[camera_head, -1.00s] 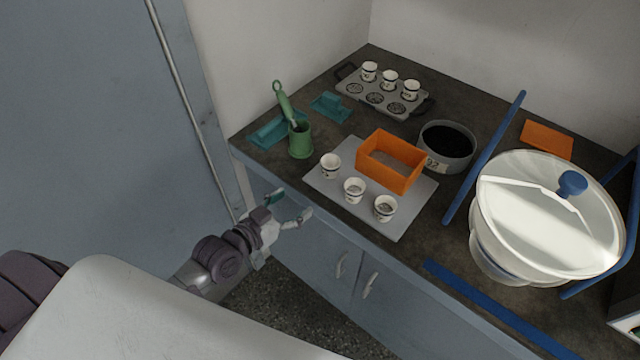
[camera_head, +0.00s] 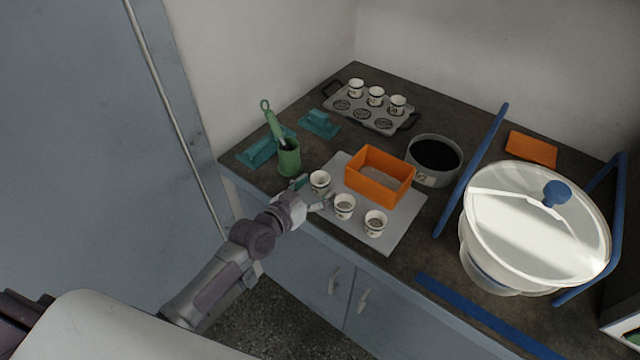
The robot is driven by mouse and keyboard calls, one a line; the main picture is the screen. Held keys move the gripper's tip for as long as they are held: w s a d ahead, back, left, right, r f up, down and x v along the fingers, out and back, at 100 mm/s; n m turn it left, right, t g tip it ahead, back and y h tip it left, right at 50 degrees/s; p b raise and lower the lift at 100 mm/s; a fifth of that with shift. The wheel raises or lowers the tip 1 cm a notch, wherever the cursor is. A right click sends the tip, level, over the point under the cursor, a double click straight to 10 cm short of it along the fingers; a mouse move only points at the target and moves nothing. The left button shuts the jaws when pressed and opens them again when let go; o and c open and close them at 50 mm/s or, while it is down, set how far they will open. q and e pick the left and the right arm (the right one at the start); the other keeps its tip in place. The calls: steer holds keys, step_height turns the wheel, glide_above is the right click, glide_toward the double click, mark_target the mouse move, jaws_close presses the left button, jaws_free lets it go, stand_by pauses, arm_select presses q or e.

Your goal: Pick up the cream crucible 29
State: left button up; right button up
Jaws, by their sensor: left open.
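Three cream crucibles stand upright on a grey board (camera_head: 400,232): one at the left (camera_head: 320,181), one in the middle (camera_head: 344,206) and one at the right (camera_head: 375,223). Three more cream crucibles (camera_head: 375,96) stand in the back row of a grey rack (camera_head: 347,117). The numbers on them are too small to read surely. My left gripper (camera_head: 312,194) is open at the board's front left edge. Its fingertips are close to the left crucible, one on its left and one in front; I cannot tell whether they touch it. My right gripper is not in view.
An orange box (camera_head: 379,190) stands on the board behind the crucibles. A green cup (camera_head: 289,160) with a tool stands to the left. A round black-filled pan (camera_head: 434,160), blue bars (camera_head: 472,170) and a large lidded bowl (camera_head: 535,225) are to the right.

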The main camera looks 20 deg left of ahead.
arm_select(q)
steer(key=shift+x, duration=1.1)
steer(key=c, duration=1.3)
steer(key=shift+o, duration=0.2)
